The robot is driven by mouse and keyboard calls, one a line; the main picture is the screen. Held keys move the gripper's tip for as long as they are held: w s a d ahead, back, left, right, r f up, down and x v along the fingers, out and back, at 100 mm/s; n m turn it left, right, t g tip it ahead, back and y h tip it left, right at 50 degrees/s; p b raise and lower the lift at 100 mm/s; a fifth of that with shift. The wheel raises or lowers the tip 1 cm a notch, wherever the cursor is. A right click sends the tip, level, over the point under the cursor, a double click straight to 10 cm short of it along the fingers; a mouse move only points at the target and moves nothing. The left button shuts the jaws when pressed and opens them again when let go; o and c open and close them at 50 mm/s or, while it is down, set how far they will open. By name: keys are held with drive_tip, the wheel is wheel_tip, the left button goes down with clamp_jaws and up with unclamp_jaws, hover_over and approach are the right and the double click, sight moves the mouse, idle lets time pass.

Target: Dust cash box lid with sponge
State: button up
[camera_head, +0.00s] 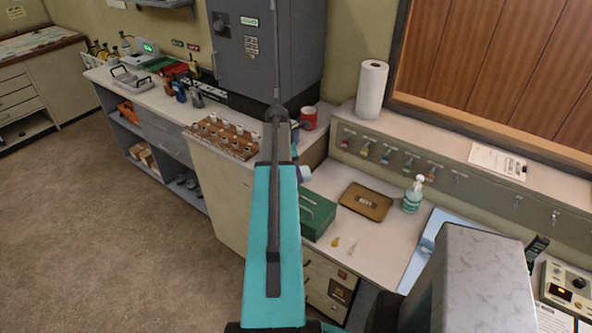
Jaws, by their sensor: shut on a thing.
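The green cash box (317,215) stands on the lower desk, just right of my teal arm, which covers its left part. Its lid looks closed. My arm reaches up and away across the middle of the view. A small part of my wrist shows beside the arm, above and behind the box. My gripper is hidden behind the arm, so I cannot see its fingers or anything in them. I cannot make out a sponge.
A brown tray (366,202), a green pump bottle (412,195) and a blue mat (425,250) lie right of the box. Two small tags (335,242) lie in front. A red mug (309,118) and a paper roll (371,90) stand behind.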

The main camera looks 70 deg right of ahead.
drive_tip(key=shift+f+b, duration=1.75)
drive_tip(key=shift+f, duration=1.15)
drive_tip(key=shift+f+b, duration=0.4)
drive_tip(key=shift+f, duration=0.6)
drive_tip(key=shift+a, duration=0.1)
drive_tip(key=shift+w+a+r, duration=0.1)
drive_tip(key=shift+w+a, duration=0.15)
drive_tip(key=shift+a, duration=0.55)
drive_tip(key=shift+w+a, duration=0.2)
drive_tip(key=shift+a, duration=0.55)
drive_tip(key=shift+a+p, duration=0.15)
drive_tip(key=shift+p, duration=0.15)
